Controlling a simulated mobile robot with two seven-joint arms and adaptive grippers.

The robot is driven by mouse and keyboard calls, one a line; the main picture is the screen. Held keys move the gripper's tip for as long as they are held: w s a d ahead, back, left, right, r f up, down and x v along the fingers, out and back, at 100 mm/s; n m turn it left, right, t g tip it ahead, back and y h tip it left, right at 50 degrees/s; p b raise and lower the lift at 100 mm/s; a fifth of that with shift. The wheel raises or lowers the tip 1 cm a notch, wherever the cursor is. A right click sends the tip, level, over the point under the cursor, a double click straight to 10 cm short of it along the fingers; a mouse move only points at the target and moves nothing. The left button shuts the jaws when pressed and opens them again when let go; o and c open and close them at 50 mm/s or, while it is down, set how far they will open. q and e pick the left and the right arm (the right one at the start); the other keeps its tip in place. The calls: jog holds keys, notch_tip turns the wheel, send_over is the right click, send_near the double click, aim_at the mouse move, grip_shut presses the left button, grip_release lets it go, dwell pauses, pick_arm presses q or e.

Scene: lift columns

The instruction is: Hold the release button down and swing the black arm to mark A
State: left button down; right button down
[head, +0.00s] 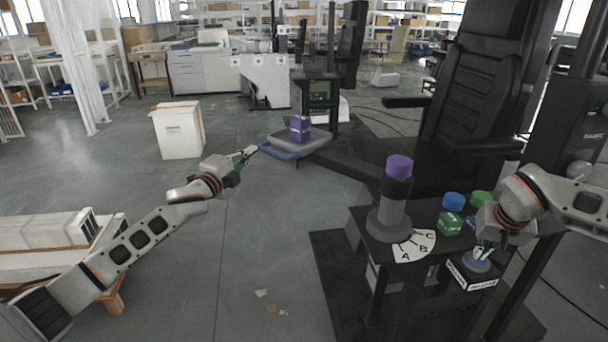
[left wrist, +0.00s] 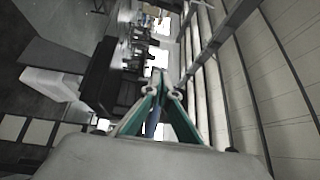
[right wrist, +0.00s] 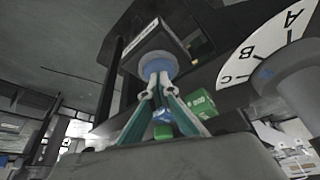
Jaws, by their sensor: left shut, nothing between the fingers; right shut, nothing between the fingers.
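The release button (head: 477,262) is a round blue-grey knob on a white-labelled box; it also shows in the right wrist view (right wrist: 157,67). My right gripper (head: 483,250) is shut with its tips at the button. Contact and depth of press cannot be told. A grey post (head: 392,218) with black collar and purple cap stands beside a white dial (head: 415,245) marked A, B, C. A blue mark is near C. A black beam (head: 365,172) runs behind the post toward a grey tray (head: 312,143) with a blue edge (head: 277,152). My left gripper (head: 249,152) is shut and empty just left of this edge.
A purple block (head: 300,128) sits on the tray. Green blocks, one with a blue top (head: 452,212), stand beside the button box. A black chair (head: 475,100) rises behind. A white box (head: 178,130) stands on the floor. Floor between my arms is mostly clear.

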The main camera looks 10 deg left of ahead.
aim_at(269, 139)
pick_arm(q)
jog(key=w, duration=0.3)
jog(key=w+d+m+h, duration=0.1)
jog(key=w, duration=0.2)
jog(key=w+d+h, duration=0.1)
jog(key=w, duration=0.3)
jog(key=shift+w+m+g, duration=0.1)
jog(key=shift+m+g, duration=0.2)
jog(key=shift+w+d, duration=0.6)
jog(key=shift+w, duration=0.35)
